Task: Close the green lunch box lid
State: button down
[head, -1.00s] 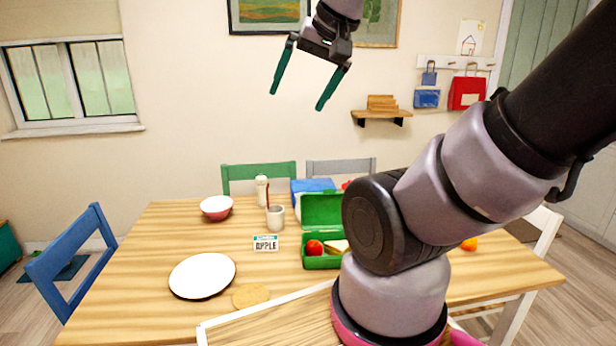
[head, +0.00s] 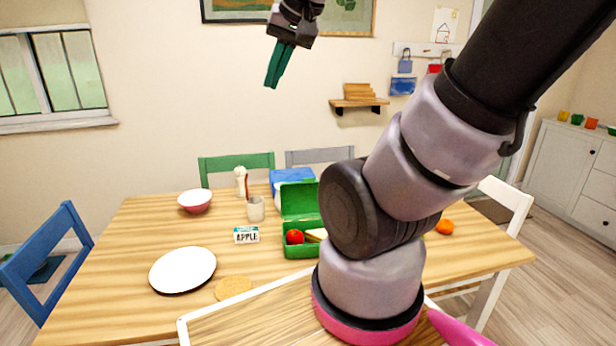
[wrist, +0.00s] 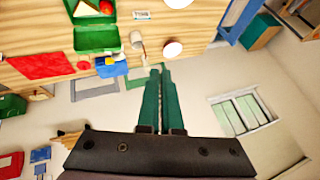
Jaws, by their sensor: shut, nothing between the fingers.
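The green lunch box (head: 300,245) stands on the table with its lid (head: 300,200) raised upright at the back. A red apple (head: 295,237) and a sandwich (head: 316,235) are inside it. My arm hides its right part in the head view. In the wrist view the lunch box (wrist: 97,22) shows at the top left with its lid (wrist: 97,39) open. My gripper (head: 272,84) is high above the table near the back wall, empty, its green fingers together. The closed fingers (wrist: 160,70) also show in the wrist view, well apart from the lunch box.
On the table (head: 120,262) are a white plate (head: 183,270), a bowl (head: 195,201), a cup (head: 256,209), a bottle (head: 241,182), an APPLE card (head: 246,235) and an orange (head: 444,227). A blue box (head: 292,178) stands behind the lid. A wall shelf (head: 358,103) is at the right.

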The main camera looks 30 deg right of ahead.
jog(key=w+d+f+g+h, duration=0.1)
jog(key=w+d+f, duration=0.35)
jog(key=w, duration=0.55)
jog(key=w+d+f+g+h, duration=0.1)
jog(key=w+d+f+g, duration=0.1)
jog(key=w+d+f, duration=0.5)
jog(key=w+d+f+g, duration=0.2)
jog(key=w+d+f, duration=0.9)
jog(key=f, duration=0.4)
jog(key=shift+s+a+f, duration=0.15)
jog(key=shift+s+f, duration=0.25)
jog(key=shift+f, duration=1.1)
jog(key=shift+s+a+f, duration=0.2)
jog(key=shift+s+f, duration=0.15)
jog(key=shift+f, duration=1.1)
jog(key=shift+s+a+f, duration=0.15)
jog(key=shift+s+f, duration=0.25)
jog(key=shift+f, duration=1.1)
jog(key=shift+s+h, duration=0.1)
jog(key=shift+h, duration=0.2)
